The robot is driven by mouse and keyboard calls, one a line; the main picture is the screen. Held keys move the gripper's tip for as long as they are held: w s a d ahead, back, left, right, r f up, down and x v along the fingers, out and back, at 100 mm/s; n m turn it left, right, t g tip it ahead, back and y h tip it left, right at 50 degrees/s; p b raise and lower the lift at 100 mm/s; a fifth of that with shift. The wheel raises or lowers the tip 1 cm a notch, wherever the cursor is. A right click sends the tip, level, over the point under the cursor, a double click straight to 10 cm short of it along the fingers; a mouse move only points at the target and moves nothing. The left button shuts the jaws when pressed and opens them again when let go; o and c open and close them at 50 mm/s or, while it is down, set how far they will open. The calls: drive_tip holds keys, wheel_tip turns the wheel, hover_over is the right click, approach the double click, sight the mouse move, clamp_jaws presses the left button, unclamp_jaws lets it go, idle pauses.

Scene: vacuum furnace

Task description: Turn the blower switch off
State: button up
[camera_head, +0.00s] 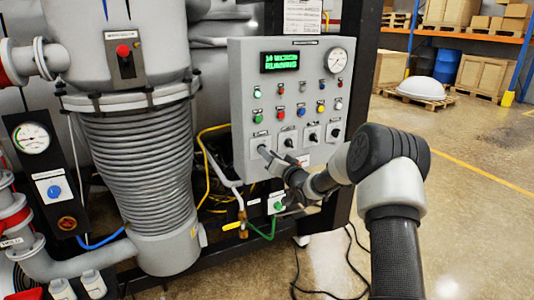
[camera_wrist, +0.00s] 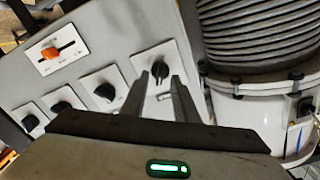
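The grey control panel (camera_head: 240,85) has a bottom row of black rotary knobs on white plates, but their labels are too small to read, so I cannot tell which is the blower switch. My gripper (camera_head: 266,153) is at the leftmost of these knobs in the head view. In the wrist view my gripper (camera_wrist: 161,82) has its two fingers apart. The black knob (camera_wrist: 160,69) shows between and just beyond the fingertips. I cannot tell whether the fingers touch it. My arm partly hides the panel's lower edge.
The other black knobs (camera_wrist: 104,92) stand close beside it. An orange slider (camera_wrist: 51,53) is on the panel too. Above the row are coloured buttons, a green display (camera_head: 280,62) and a round gauge (camera_head: 337,60).

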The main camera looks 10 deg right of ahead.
drive_tip(key=shift+x, duration=0.9)
drive_tip(key=shift+c, duration=0.4)
clamp_jaws()
drive_tip(key=shift+f+n+b, duration=0.15)
drive_tip(key=shift+n+b, duration=0.15)
drive_tip(key=shift+b, duration=0.35)
drive_tip(key=shift+s+a+n+b, duration=0.1)
drive_tip(key=shift+a+n+b, duration=0.05)
drive_tip(key=shift+n+b, duration=5.85)
drive_tip(key=shift+b, duration=0.5)
